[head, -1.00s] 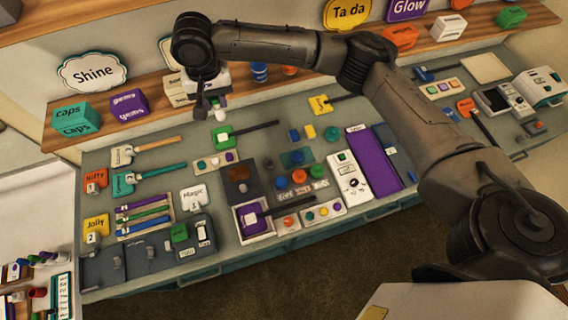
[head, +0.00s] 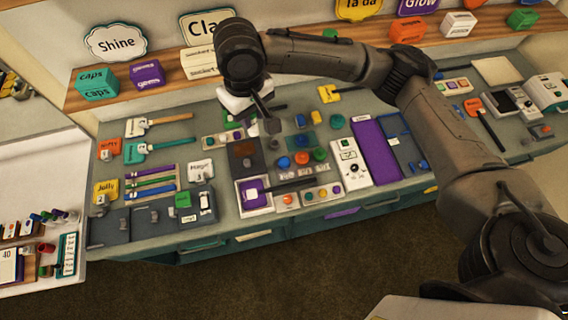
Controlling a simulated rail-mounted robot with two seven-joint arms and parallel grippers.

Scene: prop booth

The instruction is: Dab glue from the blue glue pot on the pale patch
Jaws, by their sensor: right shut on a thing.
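The blue glue pot (head: 284,162) stands on the table beside a red pot (head: 302,157) and a green pot (head: 320,154). My left gripper is out of view.
A green paddle (head: 231,118) is partly hidden by my right gripper. A brown-and-dark panel (head: 242,150) lies left of the pots. A white box with a dial (head: 350,165) and a purple panel (head: 375,150) stand to the right. Sign shelves run along the back.

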